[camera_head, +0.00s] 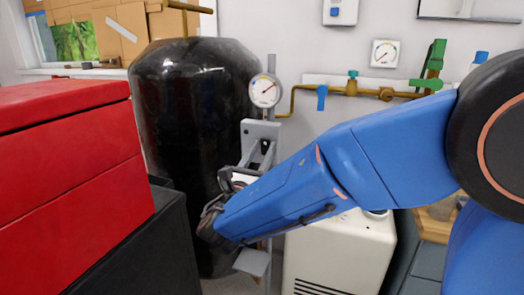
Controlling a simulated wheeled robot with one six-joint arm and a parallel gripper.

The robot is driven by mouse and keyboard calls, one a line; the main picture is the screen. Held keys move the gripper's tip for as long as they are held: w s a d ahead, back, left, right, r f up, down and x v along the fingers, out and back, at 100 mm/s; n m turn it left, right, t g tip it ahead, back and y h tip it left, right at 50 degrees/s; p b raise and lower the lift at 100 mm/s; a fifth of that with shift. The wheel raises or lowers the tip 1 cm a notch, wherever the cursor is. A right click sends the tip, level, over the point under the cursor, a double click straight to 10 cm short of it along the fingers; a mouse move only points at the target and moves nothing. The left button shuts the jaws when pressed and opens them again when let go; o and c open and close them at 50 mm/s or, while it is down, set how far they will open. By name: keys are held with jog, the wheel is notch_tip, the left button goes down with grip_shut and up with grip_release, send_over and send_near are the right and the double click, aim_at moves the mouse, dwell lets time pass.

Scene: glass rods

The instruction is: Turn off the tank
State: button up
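The tank (190,85) is a tall glossy black cylinder standing left of the middle. A round white dial gauge (265,90) is on a grey metal bracket (260,132) at its right side. My blue arm reaches in from the right, and my gripper (210,216) is in front of the tank's lower right part. The arm's end hides most of the gripper, so I cannot tell whether its fingers are open or touch anything. A handle or switch on the tank is not clearly visible; the part of the bracket behind my arm is hidden.
Red drawers (70,150) on a black base stand close at the left. A white cabinet (335,255) stands under my arm. A brass pipe (300,90) with a blue valve handle (322,97) and a green one (426,84) runs along the wall. A second gauge (385,53) hangs above it.

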jog(key=shift+o, duration=0.5)
jog(key=shift+s+a+f, duration=0.15)
jog(key=shift+s+a, duration=0.1)
jog(key=shift+s, duration=0.25)
jog(key=v, duration=1.6)
jog(key=shift+d+f, duration=0.1)
